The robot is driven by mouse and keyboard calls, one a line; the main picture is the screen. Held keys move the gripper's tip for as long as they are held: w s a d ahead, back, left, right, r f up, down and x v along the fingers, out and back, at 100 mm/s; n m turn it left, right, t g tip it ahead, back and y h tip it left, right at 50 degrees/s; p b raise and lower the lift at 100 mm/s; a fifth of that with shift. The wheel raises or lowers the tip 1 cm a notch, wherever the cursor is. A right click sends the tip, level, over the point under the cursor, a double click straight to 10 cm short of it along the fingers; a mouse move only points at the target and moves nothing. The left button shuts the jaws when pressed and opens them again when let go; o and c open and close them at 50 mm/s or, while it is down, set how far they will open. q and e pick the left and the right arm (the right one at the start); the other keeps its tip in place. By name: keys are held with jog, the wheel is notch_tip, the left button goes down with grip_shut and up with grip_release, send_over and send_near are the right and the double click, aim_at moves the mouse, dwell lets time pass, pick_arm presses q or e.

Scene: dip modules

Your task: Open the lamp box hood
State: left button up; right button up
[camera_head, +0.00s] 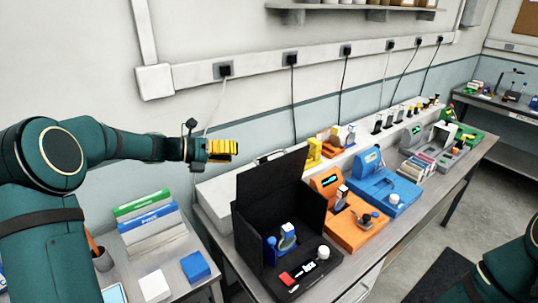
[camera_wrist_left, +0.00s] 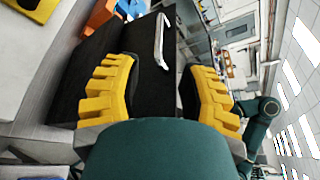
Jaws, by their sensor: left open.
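The black lamp box (camera_head: 316,283) stands on the bench in the middle of the head view. Its black hood (camera_head: 268,190) stands raised at the back left, and the inside is exposed from the front. A blue device (camera_head: 287,240) and small parts sit inside. A pale bar handle (camera_head: 270,156) shows by the hood's top edge; the handle also shows in the left wrist view (camera_wrist_left: 160,42). My left gripper (camera_head: 234,150), with yellow fingers, is open and empty, up and left of the hood. In the wrist view the hood's dark surface shows between the fingers (camera_wrist_left: 160,78). My right gripper is out of frame.
An orange device (camera_head: 355,232) and a blue device (camera_head: 388,188) stand right of the box. Binders (camera_head: 148,215) and a blue block (camera_head: 196,267) are on the left table. Cables hang from the wall rail behind. The air around my left gripper is clear.

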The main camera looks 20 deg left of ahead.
aim_at(267, 155)
pick_arm(q)
jog(key=x, duration=1.1)
jog(key=shift+d, duration=0.2)
grip_shut()
jog(key=shift+f, duration=0.1)
